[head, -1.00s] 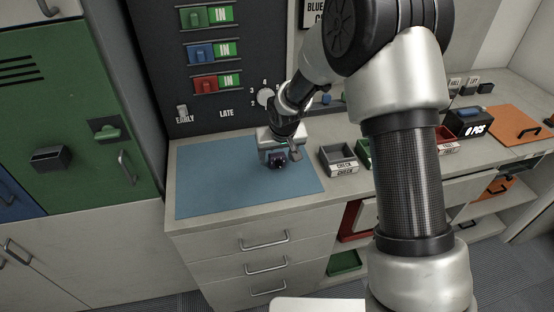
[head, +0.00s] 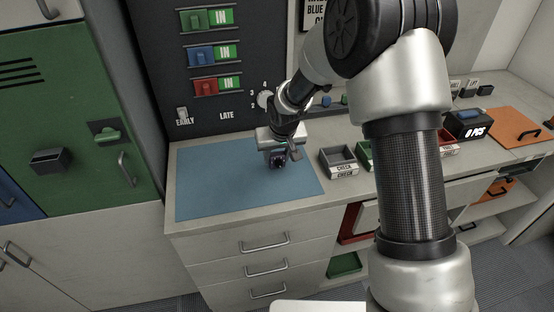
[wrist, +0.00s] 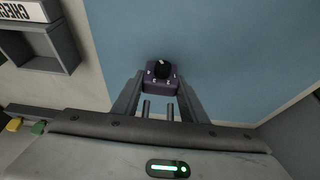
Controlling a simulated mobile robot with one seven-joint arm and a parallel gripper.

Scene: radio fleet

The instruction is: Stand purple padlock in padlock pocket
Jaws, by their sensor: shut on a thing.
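The purple padlock (head: 277,159) is a small dark purple block held between the fingers of my gripper (head: 276,156), over the blue mat (head: 220,185). In the wrist view my gripper (wrist: 160,93) is shut on the padlock (wrist: 154,86), which sits at the fingertips with a round black part facing the camera. I cannot tell how far it is above the mat. A dark open-topped box (head: 52,160) is fixed to the green locker door at the left; it may be the padlock pocket, but no label shows.
Grey CHECK tray (head: 338,158) stands right of the mat; it also shows in the wrist view (wrist: 50,48). A board with sliding switches (head: 210,85) rises behind the counter. A locker handle (head: 126,170) juts beside the dark box. Most of the mat is clear.

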